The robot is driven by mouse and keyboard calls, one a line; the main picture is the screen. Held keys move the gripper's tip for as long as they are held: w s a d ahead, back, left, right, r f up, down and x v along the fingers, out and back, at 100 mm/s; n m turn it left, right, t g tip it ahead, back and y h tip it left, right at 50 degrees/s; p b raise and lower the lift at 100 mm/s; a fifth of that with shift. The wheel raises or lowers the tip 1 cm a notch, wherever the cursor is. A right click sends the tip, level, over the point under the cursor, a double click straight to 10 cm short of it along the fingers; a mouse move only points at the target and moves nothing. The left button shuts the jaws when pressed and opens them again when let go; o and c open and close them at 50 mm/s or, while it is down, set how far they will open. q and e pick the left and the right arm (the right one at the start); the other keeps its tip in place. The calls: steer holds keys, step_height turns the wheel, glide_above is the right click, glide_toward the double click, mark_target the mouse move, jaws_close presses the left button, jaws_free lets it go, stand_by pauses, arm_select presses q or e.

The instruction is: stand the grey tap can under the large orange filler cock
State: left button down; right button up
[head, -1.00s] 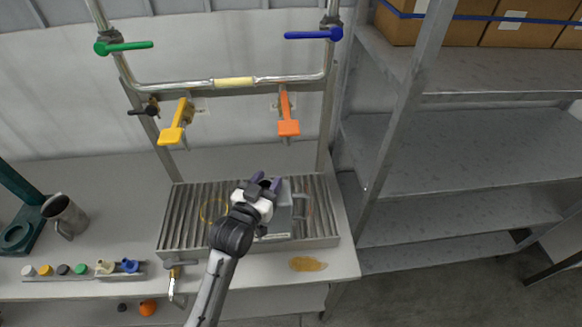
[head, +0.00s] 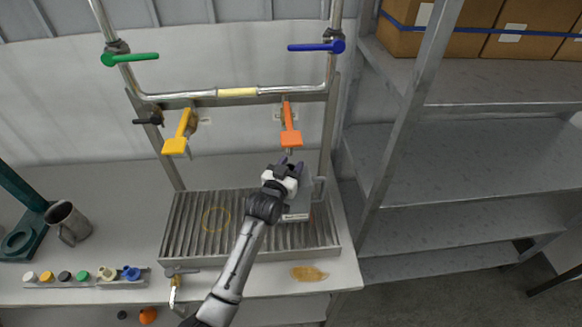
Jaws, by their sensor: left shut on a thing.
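The orange filler cock (head: 291,137) hangs from the pipe frame at the back, above the right part of the slatted drip tray (head: 185,243). The grey can (head: 301,204), with a pale label low on its front, is at the right part of the tray, below and slightly in front of the orange cock. My left gripper (head: 289,167) is shut on the grey can and hides much of it. I cannot tell whether the can's base touches the slats. My right gripper is not in view.
A yellow cock (head: 175,146) hangs left of the orange one. Green (head: 130,58) and blue (head: 316,47) valve levers sit higher on the pipes. A grey mug (head: 67,222) stands on the bench at left. Steel shelving (head: 450,150) closes off the right.

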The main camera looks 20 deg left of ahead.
arm_select(q)
steer(key=shift+f, duration=0.5)
steer(key=c, duration=0.6)
jaws_free()
steer(key=s, duration=0.8)
steer(key=s+a, duration=0.1)
steer(key=s, duration=0.3)
